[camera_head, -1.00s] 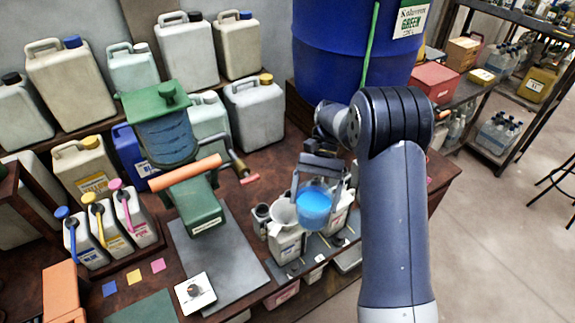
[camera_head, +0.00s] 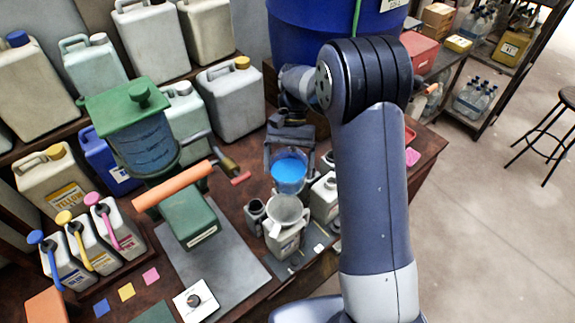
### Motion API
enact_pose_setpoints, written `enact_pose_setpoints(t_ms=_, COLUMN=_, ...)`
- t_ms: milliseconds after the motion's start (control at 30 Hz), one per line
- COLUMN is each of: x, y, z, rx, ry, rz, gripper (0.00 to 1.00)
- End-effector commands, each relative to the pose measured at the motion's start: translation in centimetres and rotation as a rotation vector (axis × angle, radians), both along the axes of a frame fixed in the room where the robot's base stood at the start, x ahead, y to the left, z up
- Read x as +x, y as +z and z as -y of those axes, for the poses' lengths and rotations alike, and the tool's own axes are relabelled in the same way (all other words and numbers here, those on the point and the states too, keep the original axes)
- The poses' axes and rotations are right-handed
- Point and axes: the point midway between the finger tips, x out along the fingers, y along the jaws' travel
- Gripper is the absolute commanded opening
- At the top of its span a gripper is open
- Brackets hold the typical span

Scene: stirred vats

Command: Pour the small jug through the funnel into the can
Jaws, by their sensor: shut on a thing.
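My gripper (camera_head: 289,150) is shut on the small jug (camera_head: 289,176), a clear vessel with bright blue liquid. It holds the jug above the bench, just behind and above the funnel in the picture. The pale grey funnel (camera_head: 285,208) sits in the mouth of a whitish can (camera_head: 284,241) with a label. The jug looks close to upright, and no stream of liquid shows. The jug's lower edge comes near the funnel's rim in the picture; I cannot tell the gap between them.
A small grey pot (camera_head: 255,214) stands left of the funnel, and another white can (camera_head: 324,198) stands right. A green dispenser (camera_head: 190,212) with an orange handle is to the left. A large blue drum (camera_head: 310,35) stands behind. The grey mat (camera_head: 222,262) has free room.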

Motion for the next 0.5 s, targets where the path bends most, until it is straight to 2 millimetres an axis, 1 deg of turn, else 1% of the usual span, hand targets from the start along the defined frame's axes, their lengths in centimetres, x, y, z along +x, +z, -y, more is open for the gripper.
enact_pose_setpoints(t_ms=33, x=-0.13, y=0.35, z=-0.09, rx=-0.011, ry=0.002, rz=0.050, gripper=0.33)
enact_pose_setpoints(t_ms=300, x=-0.38, y=0.56, z=-0.17, rx=-0.073, ry=0.002, rz=0.296, gripper=0.33)
enact_pose_setpoints(t_ms=367, x=-0.31, y=0.26, z=-0.14, rx=-0.077, ry=0.000, rz=0.310, gripper=0.33)
enact_pose_setpoints(t_ms=500, x=-0.34, y=0.27, z=-0.13, rx=-0.088, ry=0.001, rz=0.350, gripper=0.33)
